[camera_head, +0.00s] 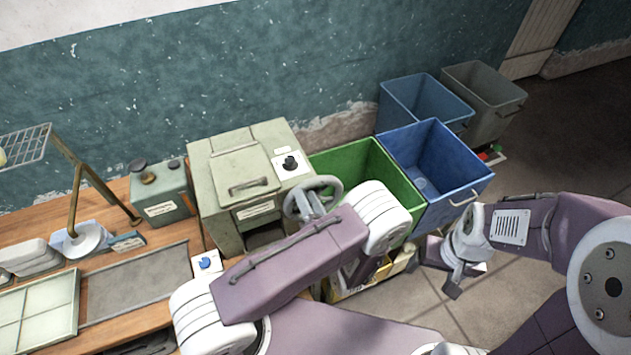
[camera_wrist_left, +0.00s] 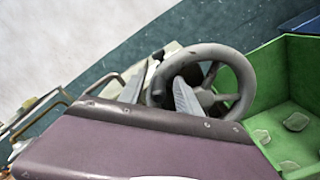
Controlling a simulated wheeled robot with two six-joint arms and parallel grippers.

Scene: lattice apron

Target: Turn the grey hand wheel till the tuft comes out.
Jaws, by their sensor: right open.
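The grey hand wheel (camera_head: 313,198) is on the right front of a pale green machine (camera_head: 222,180); it shows large in the left wrist view (camera_wrist_left: 203,82). In that view my left gripper (camera_wrist_left: 160,90) has one finger outside the rim's left side and one inside the wheel, the rim between them. I cannot tell whether they press on it. In the head view my own arm partly covers that area. A dark opening (camera_head: 265,237) is low on the machine's front; no tuft is visible. My right gripper (camera_head: 466,279) is open and empty, above the floor at right.
Green (camera_head: 398,172) and blue (camera_head: 455,185) bins stand right of the machine, with more bins behind. A blue-marked white piece (camera_head: 206,263) lies in front of the machine. A grey tray (camera_head: 135,285) and a small green box (camera_head: 160,193) are on the wooden bench at left.

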